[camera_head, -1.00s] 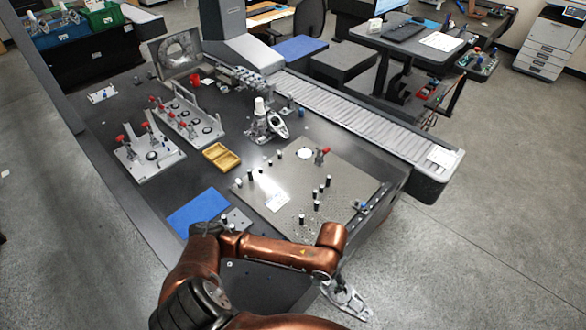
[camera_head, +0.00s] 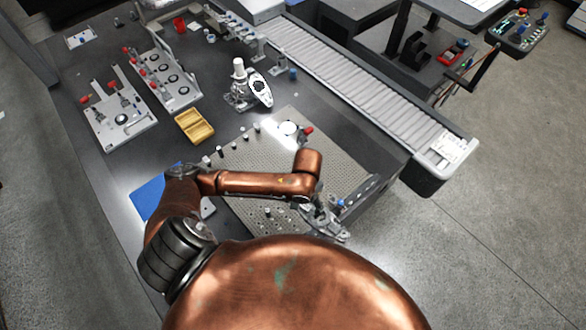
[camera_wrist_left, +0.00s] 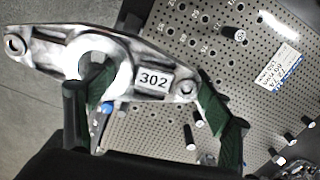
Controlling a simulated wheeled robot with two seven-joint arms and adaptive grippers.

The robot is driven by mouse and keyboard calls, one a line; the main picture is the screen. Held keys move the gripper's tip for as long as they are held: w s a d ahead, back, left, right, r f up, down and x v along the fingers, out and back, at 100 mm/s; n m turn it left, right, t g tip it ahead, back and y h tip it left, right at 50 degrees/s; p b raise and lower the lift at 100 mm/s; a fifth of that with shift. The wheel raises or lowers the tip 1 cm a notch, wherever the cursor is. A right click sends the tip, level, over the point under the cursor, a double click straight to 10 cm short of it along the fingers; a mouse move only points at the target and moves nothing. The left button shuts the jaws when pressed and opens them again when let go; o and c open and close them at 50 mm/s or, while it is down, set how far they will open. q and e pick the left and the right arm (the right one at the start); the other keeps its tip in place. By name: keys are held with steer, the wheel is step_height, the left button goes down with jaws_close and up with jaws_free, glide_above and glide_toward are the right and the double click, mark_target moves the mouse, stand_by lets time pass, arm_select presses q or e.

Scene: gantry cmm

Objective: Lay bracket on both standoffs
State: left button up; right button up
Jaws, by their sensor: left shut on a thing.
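My left gripper (camera_wrist_left: 150,108) is shut on the bracket (camera_wrist_left: 58,42), a grey metal casting with a round opening, end holes and a "302" label. In the head view the bracket (camera_head: 334,231) is partly hidden by my left gripper (camera_head: 316,212), near the front right edge of the perforated plate (camera_head: 262,165). The wrist view shows the bracket in front of the plate, apparently above it. Dark standoffs with pale tops stand on the plate, one at upper middle (camera_wrist_left: 234,34) and one at right (camera_wrist_left: 291,138); I cannot tell which two are meant. My right gripper is out of view.
A red-handled clamp (camera_head: 304,134) stands at the plate's far edge. A yellow tray (camera_head: 194,126), fixtures (camera_head: 120,117) and a white-topped device (camera_head: 241,85) lie beyond. A roller conveyor (camera_head: 345,85) runs along the right.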

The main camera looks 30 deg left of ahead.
arm_select(q)
steer(key=m+p, duration=0.1)
steer(key=m, duration=0.1)
steer(key=w+a+m+p, duration=0.1)
steer(key=m+p, duration=0.1)
steer(key=w+a+r+m+p, duration=0.1)
steer(key=m+p, duration=0.1)
steer(key=m, duration=0.1)
steer(key=shift+a, duration=0.2)
steer(key=shift+w+a+m+p, duration=1.75)
steer(key=shift+a+m+p, duration=2.05)
steer(key=shift+m, duration=2.7)
step_height(320, 180, down, 7)
steer(key=b, duration=0.6)
steer(key=shift+d+r+b, duration=0.15)
steer(key=shift+d+b, duration=0.25)
steer(key=shift+p, duration=0.45)
steer(key=shift+d+p, duration=0.1)
steer(key=shift+p, duration=0.3)
